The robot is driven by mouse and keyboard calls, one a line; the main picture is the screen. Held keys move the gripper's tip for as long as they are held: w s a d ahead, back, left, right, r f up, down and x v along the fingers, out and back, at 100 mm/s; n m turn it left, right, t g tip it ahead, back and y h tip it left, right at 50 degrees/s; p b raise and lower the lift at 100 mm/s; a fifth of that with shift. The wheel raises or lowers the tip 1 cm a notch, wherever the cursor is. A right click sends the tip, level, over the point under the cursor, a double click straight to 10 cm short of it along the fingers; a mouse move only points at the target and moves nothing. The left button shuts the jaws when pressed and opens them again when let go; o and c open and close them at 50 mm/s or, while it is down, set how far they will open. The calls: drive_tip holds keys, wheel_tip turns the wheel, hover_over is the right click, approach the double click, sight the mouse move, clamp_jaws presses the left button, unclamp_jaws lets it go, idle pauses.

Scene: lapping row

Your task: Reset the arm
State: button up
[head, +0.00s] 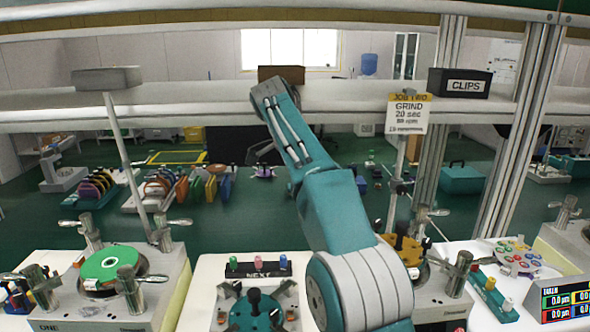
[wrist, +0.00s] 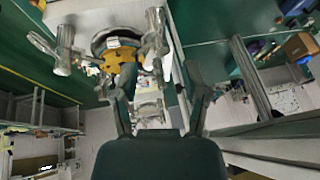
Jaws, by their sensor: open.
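My teal arm rises from the front centre of the head view and reaches up and away over the bench. My gripper (head: 260,152) is partly hidden behind the arm's upper link, out beyond the bench. In the wrist view my gripper (wrist: 157,100) has its two grey fingers spread wide apart. Nothing is held between them. Beyond the fingers the wrist view shows a lapping machine with a yellow piece (wrist: 119,57) on it, apart from the fingers.
A lapping machine with a green disc (head: 110,264) stands at left. A NEXT rack (head: 257,268) with coloured pegs sits left of my arm. A grinding sign (head: 408,113) and metal posts stand at right. A CLIPS box (head: 460,83) sits on the shelf rail.

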drive_tip(key=s+d+n+t+y, duration=0.1)
drive_tip(key=s+d+n, duration=0.35)
drive_tip(key=s, duration=0.45)
drive_tip(key=s+d+n+t+y, duration=0.1)
drive_tip(key=s+d+n+y, duration=0.15)
drive_tip(key=s+n, duration=0.5)
drive_tip(key=s+f+n, duration=0.3)
drive_tip(key=s+f, duration=0.4)
drive_tip(key=s, duration=0.2)
drive_tip(key=s+d+f+n+t+y, duration=0.1)
drive_tip(key=s+f+n, duration=0.2)
drive_tip(key=s+f, duration=0.4)
drive_tip(key=s, duration=0.3)
drive_tip(key=shift+s+d+f, duration=0.15)
drive_tip(key=shift+s+f, duration=0.1)
drive_tip(key=shift+f, duration=0.05)
